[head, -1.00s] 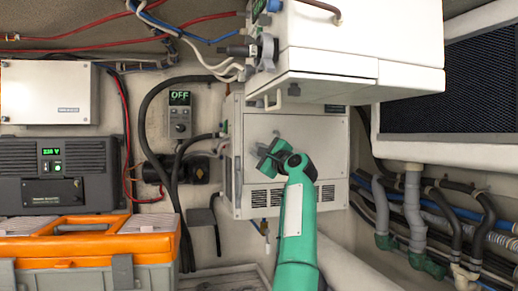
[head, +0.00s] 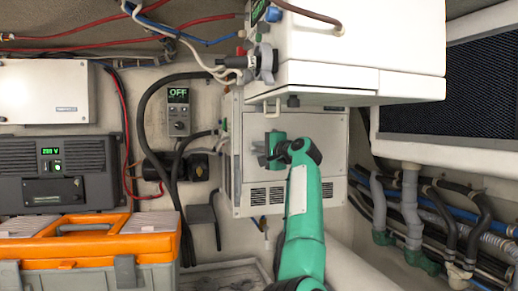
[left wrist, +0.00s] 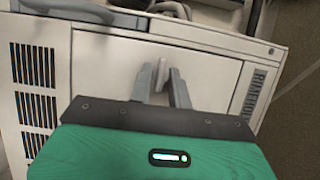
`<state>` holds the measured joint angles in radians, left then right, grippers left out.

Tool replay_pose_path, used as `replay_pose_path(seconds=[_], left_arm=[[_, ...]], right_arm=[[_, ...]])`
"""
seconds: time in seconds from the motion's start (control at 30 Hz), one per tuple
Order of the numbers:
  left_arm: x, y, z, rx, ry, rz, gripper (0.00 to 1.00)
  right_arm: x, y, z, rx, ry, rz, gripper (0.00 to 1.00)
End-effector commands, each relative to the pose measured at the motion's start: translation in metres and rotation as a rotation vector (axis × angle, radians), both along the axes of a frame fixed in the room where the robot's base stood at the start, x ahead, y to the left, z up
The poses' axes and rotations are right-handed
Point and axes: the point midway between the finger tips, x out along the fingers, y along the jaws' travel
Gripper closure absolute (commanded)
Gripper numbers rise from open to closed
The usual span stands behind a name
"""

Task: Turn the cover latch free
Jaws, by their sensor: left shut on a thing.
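A white boxed unit with a flat front cover (head: 328,150) stands on the back wall; its cover also fills much of the left wrist view (left wrist: 105,65). My left gripper (head: 262,160) is at the left part of this cover. In the left wrist view its two grey fingers (left wrist: 162,82) close on a small pale latch (left wrist: 162,72) that stands out from the cover. The fingers and my green wrist hide most of the latch in the head view. My right gripper is not in view.
A larger white box (head: 355,50) overhangs the unit above my left arm. A switch panel reading OFF (head: 178,112), black hoses and an orange toolbox (head: 80,247) are to the left. Pipes and hoses (head: 411,205) run at the right.

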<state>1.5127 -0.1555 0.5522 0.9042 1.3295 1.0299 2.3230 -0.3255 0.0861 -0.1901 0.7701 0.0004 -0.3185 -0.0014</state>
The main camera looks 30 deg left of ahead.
Motion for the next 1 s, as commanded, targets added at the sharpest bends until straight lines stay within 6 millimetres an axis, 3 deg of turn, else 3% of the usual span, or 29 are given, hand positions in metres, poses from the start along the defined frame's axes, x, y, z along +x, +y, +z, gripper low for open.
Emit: replay_pose_path(seconds=[0.43,0.47,0.53,0.83,1.0], left_arm=[[0.0,0.0,-0.001,-0.008,-0.007,0.0,1.0],[0.0,0.0,-0.001,-0.008,-0.007,0.0,0.75],[0.0,0.0,-0.001,-0.007,-0.006,0.0,0.61],[0.0,-0.001,-0.001,-0.006,-0.005,0.0,0.59],[-0.004,-0.016,-0.003,-0.005,-0.006,-0.002,0.59]], right_arm=[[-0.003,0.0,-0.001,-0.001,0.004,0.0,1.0],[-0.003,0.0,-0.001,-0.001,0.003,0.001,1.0],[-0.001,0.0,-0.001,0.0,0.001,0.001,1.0],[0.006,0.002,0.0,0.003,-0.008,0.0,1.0],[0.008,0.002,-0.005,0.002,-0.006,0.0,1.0]])
